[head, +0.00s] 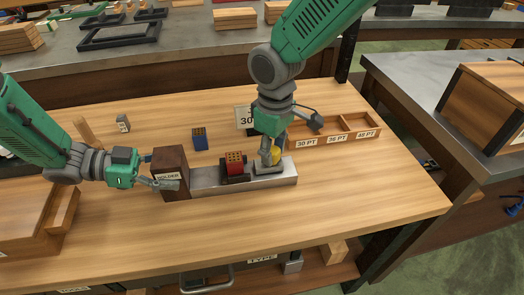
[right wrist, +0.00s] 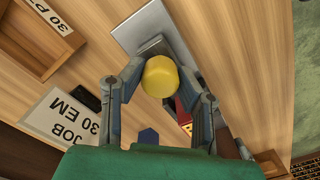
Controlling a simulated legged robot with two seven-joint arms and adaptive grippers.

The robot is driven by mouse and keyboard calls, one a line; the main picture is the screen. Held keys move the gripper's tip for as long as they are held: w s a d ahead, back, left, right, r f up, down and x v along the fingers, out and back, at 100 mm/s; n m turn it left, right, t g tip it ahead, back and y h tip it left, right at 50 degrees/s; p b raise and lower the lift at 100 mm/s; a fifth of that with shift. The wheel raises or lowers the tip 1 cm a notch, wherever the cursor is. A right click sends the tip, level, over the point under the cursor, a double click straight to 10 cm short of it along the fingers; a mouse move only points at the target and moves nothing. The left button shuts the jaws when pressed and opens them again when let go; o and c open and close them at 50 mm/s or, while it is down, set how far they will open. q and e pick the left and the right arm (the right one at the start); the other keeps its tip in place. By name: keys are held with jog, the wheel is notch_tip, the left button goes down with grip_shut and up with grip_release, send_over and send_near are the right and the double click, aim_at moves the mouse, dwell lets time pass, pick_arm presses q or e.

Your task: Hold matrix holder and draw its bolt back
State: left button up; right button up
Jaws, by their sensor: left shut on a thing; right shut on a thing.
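The matrix holder is a brown block (head: 168,160) with a HOLDER label, at the left end of a grey metal bar (head: 208,178) on the wooden table. A red block with a dotted top (head: 235,159) sits in a dark clamp midway along the bar. A yellow knob (head: 276,153) stands near the bar's right end, and it also shows in the right wrist view (right wrist: 160,76). My right gripper (head: 268,163) is shut on this knob from above, one finger on each side.
A blue block (head: 199,139) and a small grey block (head: 123,123) stand behind the bar. A wooden tray (head: 345,127) with point-size labels lies at the back right, beside a JOB 30 EM card (right wrist: 60,115). The table front is clear.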

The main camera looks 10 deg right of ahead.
jog(key=shift+d, duration=1.45)
jog(key=o, duration=1.1)
jog(key=shift+a, duration=0.1)
jog(key=shift+r, duration=0.15)
notch_tip(320, 180, up, 12)
jog(key=shift+f, duration=0.15)
